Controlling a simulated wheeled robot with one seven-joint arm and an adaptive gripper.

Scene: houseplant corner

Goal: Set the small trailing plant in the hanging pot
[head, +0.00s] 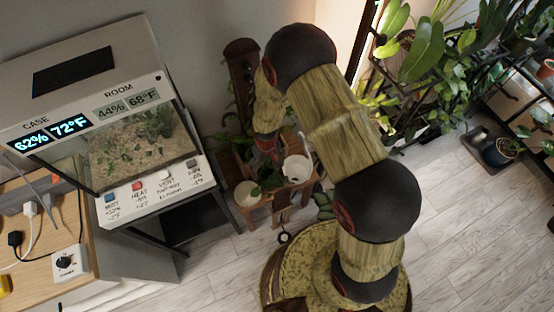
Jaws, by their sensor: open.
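My arm reaches over to a small wooden stand (257,213) left of centre. My gripper (268,162) points down there; it is small and partly hidden among leaves, and I see nothing clearly held in it. A small leafy green plant (270,181) sits on the stand close below the gripper; whether they touch I cannot tell. A white pot (297,168) is just right of the gripper, and another whitish pot (248,193) is at the lower left. I cannot tell which of these is the hanging pot.
A terrarium case (140,150) with lit displays and a labelled button panel stands close on the left. A wooden desk (50,265) with plugs and cables is lower left. Dense plants on dark racks (440,80) fill the upper right. The pale plank floor (455,230) at lower right is clear.

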